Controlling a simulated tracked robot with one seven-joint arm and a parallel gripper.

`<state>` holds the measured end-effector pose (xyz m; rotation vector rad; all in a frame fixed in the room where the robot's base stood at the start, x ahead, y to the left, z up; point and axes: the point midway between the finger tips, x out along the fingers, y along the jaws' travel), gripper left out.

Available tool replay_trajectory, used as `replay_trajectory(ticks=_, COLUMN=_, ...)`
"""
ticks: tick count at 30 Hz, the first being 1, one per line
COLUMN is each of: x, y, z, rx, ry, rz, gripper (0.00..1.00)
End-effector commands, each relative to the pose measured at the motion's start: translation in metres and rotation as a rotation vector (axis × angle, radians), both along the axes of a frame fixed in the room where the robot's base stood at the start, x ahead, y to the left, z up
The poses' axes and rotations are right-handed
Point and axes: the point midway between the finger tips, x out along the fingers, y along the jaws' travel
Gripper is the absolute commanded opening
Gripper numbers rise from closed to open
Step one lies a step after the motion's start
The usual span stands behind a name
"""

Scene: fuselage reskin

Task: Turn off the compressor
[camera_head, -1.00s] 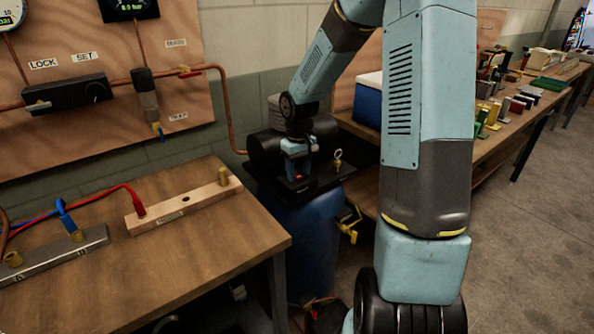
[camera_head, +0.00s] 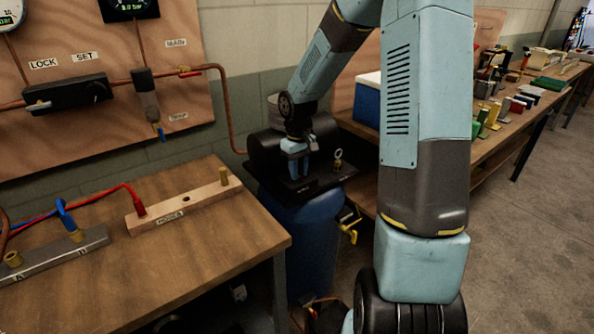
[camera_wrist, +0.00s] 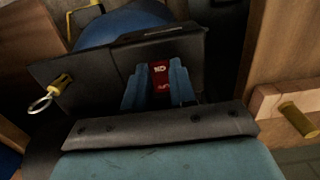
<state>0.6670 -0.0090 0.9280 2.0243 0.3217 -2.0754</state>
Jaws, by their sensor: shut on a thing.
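The compressor has a blue tank (camera_head: 309,235) with a dark top plate (camera_head: 322,182), standing between the wooden table and the bench. My gripper (camera_head: 297,172) is down at that plate. In the wrist view my gripper's two blue fingers (camera_wrist: 160,85) stand on either side of a red switch (camera_wrist: 160,72) with white marks and are shut on it. The switch's exact position cannot be told. In the body view the switch is hidden by the fingers. A brass fitting with a ring (camera_head: 338,159) stands on the plate beside my gripper.
The wooden table (camera_head: 215,240) at left carries a wooden block (camera_head: 185,204) and a metal bar with red and blue leads. A gauge panel (camera_head: 110,70) with copper pipe is on the wall. A blue box (camera_head: 367,101) and several small parts stand on the bench at right.

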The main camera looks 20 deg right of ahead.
Motion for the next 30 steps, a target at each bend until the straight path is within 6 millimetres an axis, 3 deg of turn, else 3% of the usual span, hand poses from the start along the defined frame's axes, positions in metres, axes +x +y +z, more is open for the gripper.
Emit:
replay_trajectory(ticks=12, x=0.0061, y=0.0032, z=-0.0001, rx=-0.066, ry=0.207, rz=0.001, gripper=0.0)
replay_trajectory(ticks=23, x=0.0059, y=0.0026, z=0.0004, rx=-0.072, ry=0.225, rz=0.0, gripper=0.0)
replay_trajectory(ticks=24, x=0.0058, y=0.0026, z=0.0003, rx=-0.072, ry=0.225, rz=0.0, gripper=0.26)
replay_trajectory(ticks=30, x=0.0062, y=0.0021, z=0.0007, rx=-0.072, ry=0.224, rz=-0.001, gripper=0.46)
